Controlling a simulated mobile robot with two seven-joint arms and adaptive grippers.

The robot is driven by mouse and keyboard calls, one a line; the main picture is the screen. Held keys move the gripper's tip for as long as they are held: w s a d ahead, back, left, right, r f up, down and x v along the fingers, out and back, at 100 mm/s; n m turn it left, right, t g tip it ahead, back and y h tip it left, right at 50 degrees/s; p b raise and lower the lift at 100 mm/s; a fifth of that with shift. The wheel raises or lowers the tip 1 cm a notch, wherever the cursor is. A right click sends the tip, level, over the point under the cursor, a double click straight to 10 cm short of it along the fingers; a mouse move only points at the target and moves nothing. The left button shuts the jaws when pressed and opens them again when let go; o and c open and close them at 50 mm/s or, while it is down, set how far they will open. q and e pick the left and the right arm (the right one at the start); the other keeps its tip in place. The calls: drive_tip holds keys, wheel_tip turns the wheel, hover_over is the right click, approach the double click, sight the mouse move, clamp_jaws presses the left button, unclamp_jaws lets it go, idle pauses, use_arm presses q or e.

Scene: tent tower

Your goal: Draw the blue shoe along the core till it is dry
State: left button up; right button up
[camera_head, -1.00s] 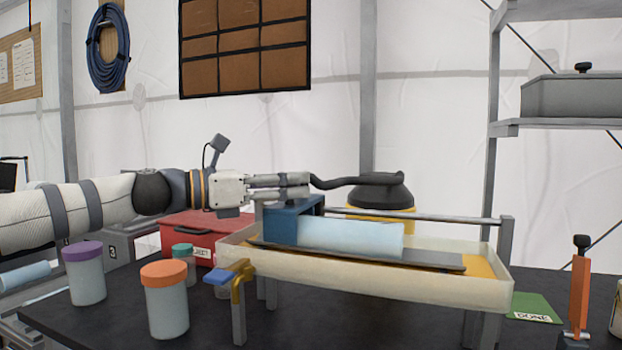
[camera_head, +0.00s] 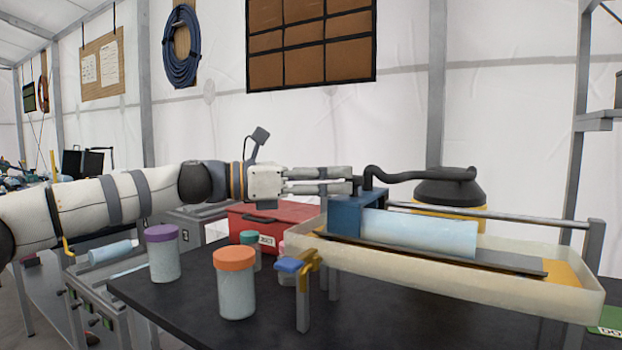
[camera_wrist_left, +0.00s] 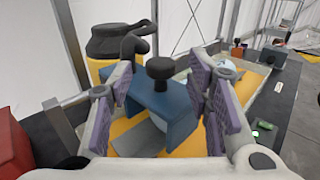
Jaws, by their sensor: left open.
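The blue shoe (camera_head: 346,220) sits over the left end of the pale blue core (camera_head: 420,232), which lies along a grey strip in the cream tray (camera_head: 455,272). In the left wrist view the shoe (camera_wrist_left: 172,112) is a blue bracket with a dark knob (camera_wrist_left: 160,68) on top. My left gripper (camera_head: 352,180) is open at the shoe's upper left. In the wrist view its purple-padded fingers (camera_wrist_left: 165,90) stand apart on either side of the knob. I cannot tell whether they touch it. The core's wetness cannot be told. My right gripper is not in view.
A yellow and black vacuum (camera_head: 450,192) with a hose stands behind the tray. A metal rail (camera_head: 490,216) runs along the tray's back. A red box (camera_head: 270,225), orange-lidded jar (camera_head: 235,285) and purple-lidded jar (camera_head: 163,255) stand left. A blue-handled clamp (camera_head: 298,266) hangs at the tray's left corner.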

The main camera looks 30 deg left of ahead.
use_arm(q)
drive_tip(key=v, duration=0.6)
drive_tip(key=shift+s+a+r, duration=0.1)
drive_tip(key=shift+s+a, duration=0.45)
idle(0.6)
